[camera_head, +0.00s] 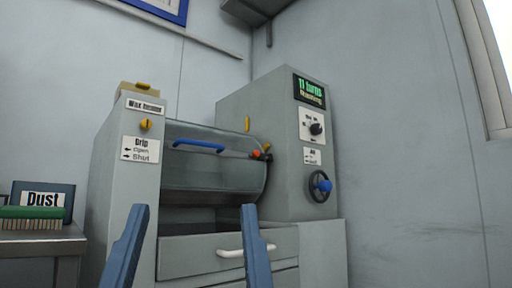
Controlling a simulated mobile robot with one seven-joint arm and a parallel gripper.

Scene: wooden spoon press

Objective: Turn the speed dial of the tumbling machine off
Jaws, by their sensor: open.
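The tumbling machine (233,107) stands ahead, a grey cabinet with a glossy drum (215,175) on its left. A black round dial (316,128) sits on a white plate on the right-hand cabinet, below a small screen (309,92) with green text. The dial's markings are too small to read, so I cannot tell its setting; the screen's lower line seems to read "Running". My gripper (193,208) shows as two blue-grey fingers at the bottom, wide apart and empty, lower and left of the dial and not touching it.
A black handwheel with a blue knob (325,185) is below the dial. The drum has a blue handle (198,145); a white drawer handle (246,251) is below. A yellow knob (145,124) is on the left post. A green brush (32,217) and "Dust" box (57,190) sit left.

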